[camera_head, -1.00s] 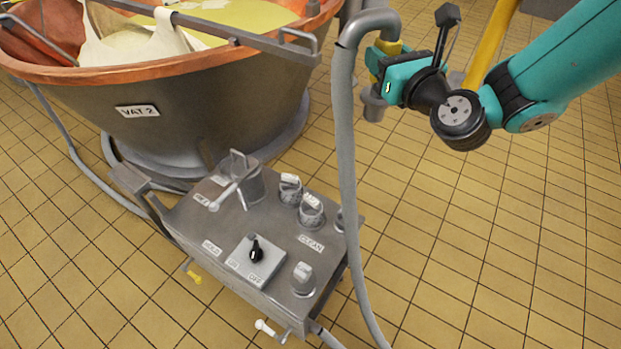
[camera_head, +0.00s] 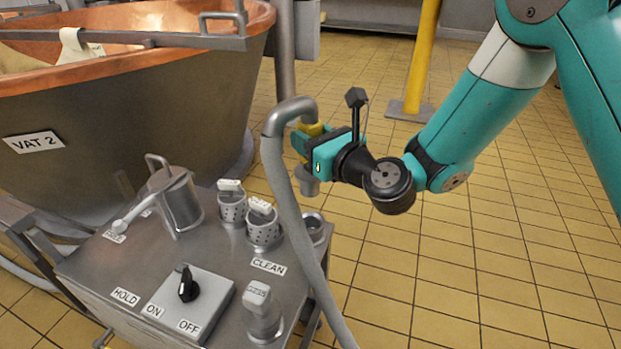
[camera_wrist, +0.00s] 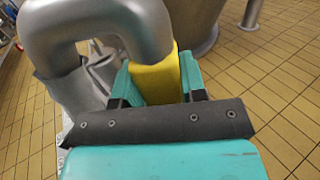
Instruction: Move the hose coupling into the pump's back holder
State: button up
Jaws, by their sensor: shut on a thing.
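The hose coupling has a yellow collar (camera_head: 311,129), a grey lower end (camera_head: 309,187) and a bent grey hose (camera_head: 283,160) at its top. My gripper (camera_head: 304,146) is shut on the yellow collar and holds the coupling upright in the air. The collar also shows between my fingers in the wrist view (camera_wrist: 157,82). The pump (camera_head: 85,262) is a metal cart. An open round socket (camera_head: 314,224) at its right edge appears below the coupling, apart from it. I cannot tell which holder is the back one.
On the pump stand perforated cups (camera_head: 263,230) with labels, a metal pot (camera_head: 181,202), a capped post (camera_head: 261,312) and a black switch knob (camera_head: 188,284). The copper vat (camera_head: 110,110) is behind on the left. Tiled floor is clear at right.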

aim_at(311, 194)
jog(key=shift+f+b, duration=3.15)
jog(key=shift+f, duration=0.45)
jog(key=shift+f+b, duration=2.2)
jog(key=shift+f, duration=0.1)
jog(key=shift+f+b, duration=0.55)
jog(key=shift+f, duration=0.2)
jog(key=o, duration=1.1)
jog(key=shift+f, duration=0.1)
